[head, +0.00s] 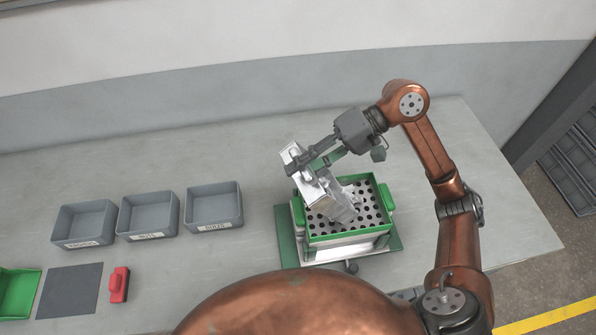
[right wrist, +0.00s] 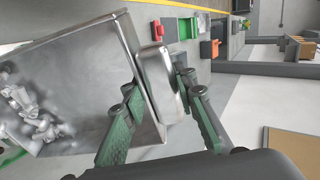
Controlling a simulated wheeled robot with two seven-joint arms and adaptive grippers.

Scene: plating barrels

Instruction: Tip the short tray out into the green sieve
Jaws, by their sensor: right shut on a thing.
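The short tray (head: 312,188) is bare shiny metal. In the head view it is steeply tilted above the green sieve, its lower end over the holes. My right gripper (head: 309,160) is shut on the handle at its upper end. In the right wrist view the tray (right wrist: 90,75) shows several small shiny parts (right wrist: 35,115) gathered at the end away from my right gripper (right wrist: 157,88). The green sieve (head: 350,236) has a perforated floor and side grips. I cannot tell whether any parts lie in it under the tray. My left gripper is out of view.
Three grey labelled bins (head: 85,224), (head: 149,216), (head: 214,208) stand in a row to the left. A dark mat (head: 70,291), a red object (head: 119,285) and a green tray (head: 18,294) are at the lower left. The bench behind the bins is clear.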

